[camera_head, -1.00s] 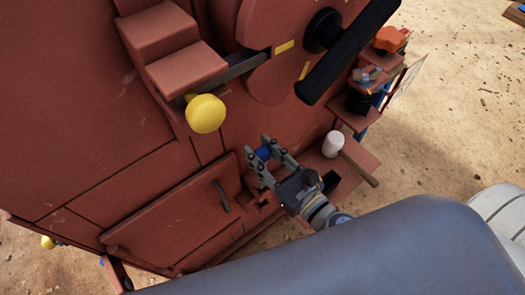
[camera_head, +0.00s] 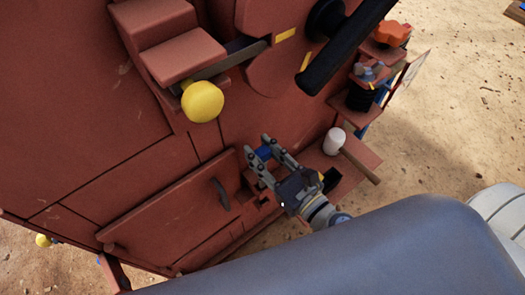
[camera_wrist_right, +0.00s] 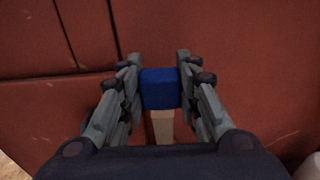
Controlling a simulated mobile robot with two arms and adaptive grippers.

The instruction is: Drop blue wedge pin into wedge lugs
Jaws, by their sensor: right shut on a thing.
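My right gripper (camera_head: 269,156) is shut on the blue wedge pin (camera_head: 264,153) near the front of the red crusher, right of the hatch door. In the right wrist view the pin's blue head (camera_wrist_right: 160,88) sits between the two fingertips, with a pale tan shank (camera_wrist_right: 162,128) below it. Red lug-like blocks (camera_head: 262,201) stand on the crusher just below and left of the gripper. Whether the pin touches them cannot be told. The left gripper is not in view.
A hatch door with a dark handle (camera_head: 221,194) is at the left. A white-headed mallet (camera_head: 335,141) lies on the red shelf at the right. A yellow ball knob (camera_head: 202,101) and a black bar (camera_head: 346,45) are above. Sandy ground is beyond.

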